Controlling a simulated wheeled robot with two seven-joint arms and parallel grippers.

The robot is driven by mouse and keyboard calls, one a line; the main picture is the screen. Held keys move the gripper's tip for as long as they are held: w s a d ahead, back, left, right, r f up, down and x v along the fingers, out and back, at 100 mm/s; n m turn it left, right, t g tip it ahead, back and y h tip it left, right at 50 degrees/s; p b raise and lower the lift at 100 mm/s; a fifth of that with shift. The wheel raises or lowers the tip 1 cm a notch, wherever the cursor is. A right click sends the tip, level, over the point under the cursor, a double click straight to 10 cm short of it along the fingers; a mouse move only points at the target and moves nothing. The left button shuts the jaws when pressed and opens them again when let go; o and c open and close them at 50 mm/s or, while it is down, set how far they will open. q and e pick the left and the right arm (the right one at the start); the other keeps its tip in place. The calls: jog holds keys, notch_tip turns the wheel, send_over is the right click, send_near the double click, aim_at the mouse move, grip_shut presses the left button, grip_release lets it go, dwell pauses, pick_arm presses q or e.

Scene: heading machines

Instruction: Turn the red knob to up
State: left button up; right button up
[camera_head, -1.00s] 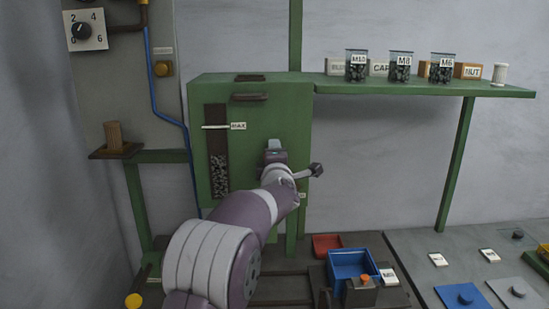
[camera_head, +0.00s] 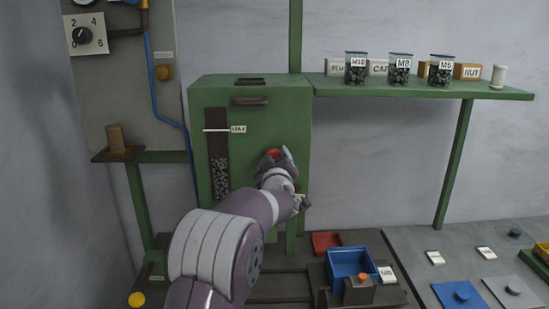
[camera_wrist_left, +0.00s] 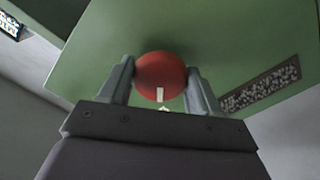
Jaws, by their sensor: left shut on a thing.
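The red knob (camera_head: 272,153) is on the front of the green cabinet (camera_head: 262,120), mostly hidden by my left gripper in the head view. In the left wrist view the round red knob (camera_wrist_left: 160,72) sits between the two grey fingers, with a white mark on its lower edge. My left gripper (camera_head: 276,158) is shut on the knob, one finger on each side; it also shows in the left wrist view (camera_wrist_left: 162,82). The direction of the mark on the cabinet face is hidden in the head view. My right gripper is not in view.
A level window (camera_head: 219,165) with a MAX label is left of the knob. A green shelf (camera_head: 420,91) with labelled jars runs to the right. A blue bin (camera_head: 351,277) and a red tray (camera_head: 326,241) are below. A dial (camera_head: 88,34) is at upper left.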

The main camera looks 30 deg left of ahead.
pick_arm(q)
jog(key=m+p, duration=0.2)
jog(key=m, duration=0.3)
jog(key=shift+f+m, duration=0.1)
jog(key=shift+m, duration=0.2)
jog(key=shift+f+m+p, duration=0.1)
jog(key=shift+m+p, duration=0.7)
jog(key=shift+m, duration=1.1)
jog(key=o, duration=1)
jog(key=shift+s+d, duration=0.1)
